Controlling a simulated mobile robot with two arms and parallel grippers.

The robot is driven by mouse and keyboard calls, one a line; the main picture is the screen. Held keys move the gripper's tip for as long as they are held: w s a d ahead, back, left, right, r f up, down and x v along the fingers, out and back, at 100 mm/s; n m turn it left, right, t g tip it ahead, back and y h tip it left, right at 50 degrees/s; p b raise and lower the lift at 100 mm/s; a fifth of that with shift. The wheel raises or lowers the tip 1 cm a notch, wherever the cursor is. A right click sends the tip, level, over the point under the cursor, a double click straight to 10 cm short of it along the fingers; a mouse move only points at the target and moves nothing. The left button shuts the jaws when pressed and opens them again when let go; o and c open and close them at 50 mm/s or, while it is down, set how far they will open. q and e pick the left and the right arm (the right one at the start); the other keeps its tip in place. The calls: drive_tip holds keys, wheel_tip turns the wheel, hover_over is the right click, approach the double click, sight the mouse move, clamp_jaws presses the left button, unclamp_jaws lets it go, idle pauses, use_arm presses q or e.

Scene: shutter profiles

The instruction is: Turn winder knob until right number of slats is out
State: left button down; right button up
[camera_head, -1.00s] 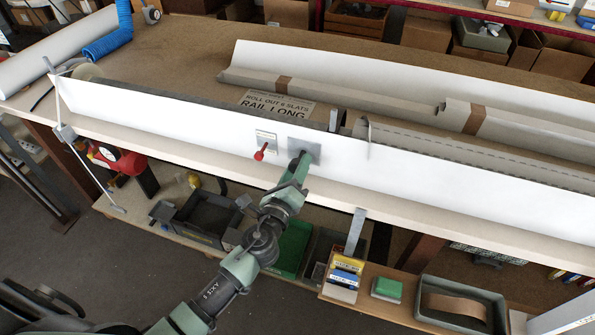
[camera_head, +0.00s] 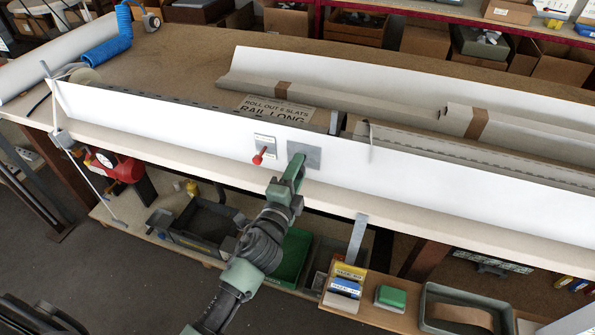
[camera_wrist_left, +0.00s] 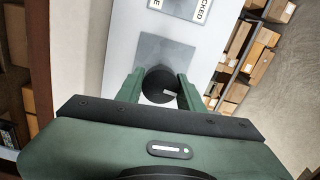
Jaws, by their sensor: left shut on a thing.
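The winder knob (camera_wrist_left: 160,85) is a dark round knob with a pale mark, in front of a grey square plate (camera_wrist_left: 165,55) on the white panel. My left gripper (camera_wrist_left: 159,92) has a finger on each side of the knob and is shut on it. In the head view my left gripper (camera_head: 295,172) hides the knob below the plate (camera_head: 304,155). A sign (camera_head: 277,108) lies behind the panel, reading "ROLL OUT", a blurred digit, "SLATS", "RAIL LONG". Slotted slats (camera_head: 452,158) show behind the panel at right; their count is unclear. My right gripper is not in view.
A red lever (camera_head: 258,158) sits on a small labelled plate just left of the knob plate. The long white panel (camera_head: 200,130) runs along the bench front. Rolled profiles (camera_head: 515,130) lie at right. Bins and boxes stand on the shelf below.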

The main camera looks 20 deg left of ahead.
use_arm(q)
drive_tip(key=shift+f+n, duration=0.1)
drive_tip(key=shift+n, duration=0.6)
drive_tip(key=c, duration=0.9)
unclamp_jaws()
drive_tip(key=shift+c, duration=0.2)
drive_tip(key=shift+s, duration=0.1)
drive_tip(key=s+b, duration=0.1)
drive_tip(key=s, duration=0.6)
drive_tip(key=shift+s+a+b, duration=0.2)
drive_tip(key=shift+s+b, duration=0.15)
